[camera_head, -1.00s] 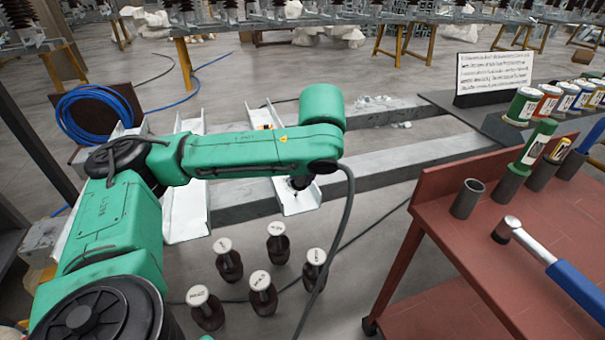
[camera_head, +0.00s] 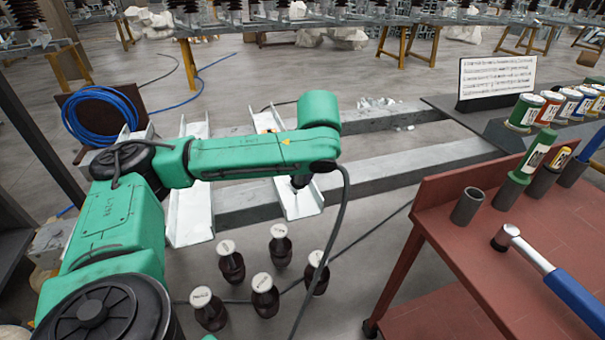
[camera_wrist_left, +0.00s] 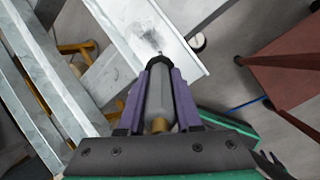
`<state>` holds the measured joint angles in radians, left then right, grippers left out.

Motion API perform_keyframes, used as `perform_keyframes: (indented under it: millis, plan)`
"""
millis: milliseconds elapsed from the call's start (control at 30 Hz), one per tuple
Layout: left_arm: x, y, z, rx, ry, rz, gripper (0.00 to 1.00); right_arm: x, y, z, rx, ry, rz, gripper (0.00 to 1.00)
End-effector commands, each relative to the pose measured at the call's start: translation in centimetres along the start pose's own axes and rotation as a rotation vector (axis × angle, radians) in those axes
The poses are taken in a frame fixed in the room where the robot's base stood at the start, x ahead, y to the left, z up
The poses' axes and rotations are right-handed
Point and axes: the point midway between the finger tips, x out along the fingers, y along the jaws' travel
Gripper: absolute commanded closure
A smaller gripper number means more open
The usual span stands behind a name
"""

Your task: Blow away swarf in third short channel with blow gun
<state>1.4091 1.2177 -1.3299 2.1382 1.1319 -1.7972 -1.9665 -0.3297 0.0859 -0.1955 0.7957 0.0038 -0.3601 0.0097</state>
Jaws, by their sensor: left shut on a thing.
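My left gripper (camera_head: 300,182) is over the near part of the third short channel (camera_head: 302,205), a white metal channel lying across two long grey beams. In the left wrist view my left gripper (camera_wrist_left: 160,68) has its purple fingers shut around the grey blow gun (camera_wrist_left: 157,98), which has a brass-coloured part near the palm. The blow gun's tip points at the channel floor (camera_wrist_left: 180,62). A dark patch of swarf (camera_wrist_left: 133,38) lies on the channel floor beyond the tip. In the head view the arm hides the channel's middle. My right gripper is not in view.
Another white channel (camera_head: 190,225) lies to the left. A blue hose coil (camera_head: 100,112) is at the back left.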

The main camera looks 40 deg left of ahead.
Motion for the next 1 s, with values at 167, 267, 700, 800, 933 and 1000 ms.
perform_keyframes:
  millis: [167, 267, 700, 800, 933, 1000]
  plan:
    - [0.2, 0.4, 0.5, 0.000, 0.003, 0.000, 1.00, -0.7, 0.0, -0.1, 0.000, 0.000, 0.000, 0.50]
    - [0.3, 0.6, 0.7, 0.000, 0.001, 0.001, 1.00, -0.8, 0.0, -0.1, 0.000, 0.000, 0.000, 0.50]
    - [0.6, 0.9, 1.2, 0.000, 0.001, 0.000, 1.00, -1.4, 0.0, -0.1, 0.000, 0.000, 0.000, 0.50]
    - [0.8, 1.1, 1.4, 0.000, 0.001, 0.000, 1.00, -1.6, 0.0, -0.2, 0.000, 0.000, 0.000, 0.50]
    - [1.0, 1.3, 1.8, 0.000, 0.002, 0.001, 1.00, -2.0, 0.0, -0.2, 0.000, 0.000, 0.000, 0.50]
    - [1.2, 1.5, 1.9, 0.000, 0.002, 0.001, 1.00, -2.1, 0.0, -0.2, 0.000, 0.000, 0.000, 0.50]
